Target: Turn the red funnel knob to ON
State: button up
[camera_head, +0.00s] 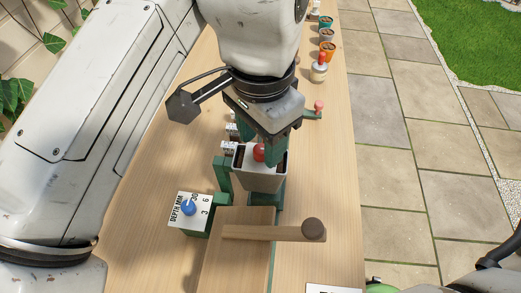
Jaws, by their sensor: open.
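A red rounded knob (259,152) shows over a grey open-topped hopper (262,180) in the middle of the head view. My gripper (266,143) is directly above the hopper, pointing down. Its fingers are open, close around or just beside the red knob. I cannot tell whether they touch it. White labels (229,148) with dark marks stand left of the hopper, too small to read and partly hidden by my gripper. No ON mark is legible, so the knob's setting cannot be told.
A blue knob (188,208) sits on a white DEPTH MM dial plate (178,221). A wooden lever (262,233) with a dark round end lies in front. Small pots (327,50) line the far table.

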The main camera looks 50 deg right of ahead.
jog(key=shift+f, duration=0.6)
grip_shut()
